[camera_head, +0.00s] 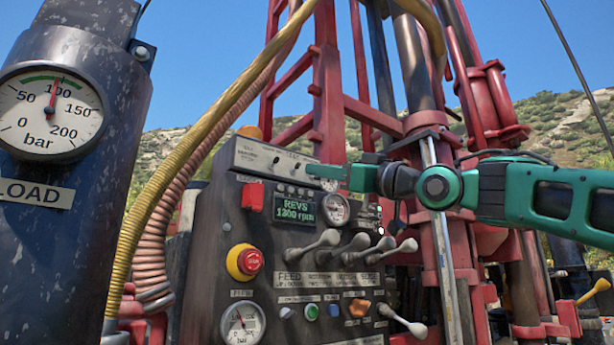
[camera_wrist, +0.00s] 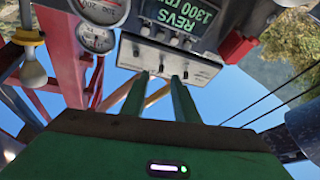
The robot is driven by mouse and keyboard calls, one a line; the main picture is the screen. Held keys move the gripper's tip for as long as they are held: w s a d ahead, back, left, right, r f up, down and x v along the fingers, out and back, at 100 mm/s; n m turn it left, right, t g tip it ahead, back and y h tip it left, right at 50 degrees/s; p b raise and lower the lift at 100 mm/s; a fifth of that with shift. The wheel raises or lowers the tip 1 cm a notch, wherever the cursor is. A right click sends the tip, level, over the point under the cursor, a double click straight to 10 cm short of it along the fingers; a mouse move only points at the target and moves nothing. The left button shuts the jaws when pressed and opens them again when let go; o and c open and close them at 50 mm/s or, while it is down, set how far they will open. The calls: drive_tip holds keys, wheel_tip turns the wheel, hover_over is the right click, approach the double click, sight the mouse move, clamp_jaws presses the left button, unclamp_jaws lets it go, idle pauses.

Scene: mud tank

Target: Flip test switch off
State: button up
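A pale switch box (camera_head: 275,158) sits on top of the dark control panel. It has small toggle switches on its face, and its labels are too small to read, so I cannot tell which is the test switch or how it is set. The box also shows in the wrist view (camera_wrist: 170,62), upside down. My gripper (camera_head: 312,172) reaches in from the right, its green fingers at the right end of the box. In the wrist view its two fingers (camera_wrist: 161,78) stand apart with an empty gap and overlap the box's edge. Contact cannot be told.
Below the box are a red switch cover (camera_head: 253,197), a green REVS display (camera_head: 295,210) reading 1300 rpm, gauges, several levers (camera_head: 355,245) and a red stop button (camera_head: 248,261). Yellow and pink hoses (camera_head: 170,185) run at the left. Red mast frames stand behind.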

sight(296, 168)
drive_tip(key=x, duration=0.5)
drive_tip(key=shift+w+a+r, duration=0.1)
drive_tip(key=shift+w+a, duration=0.1)
drive_tip(key=shift+a, duration=0.15)
clamp_jaws()
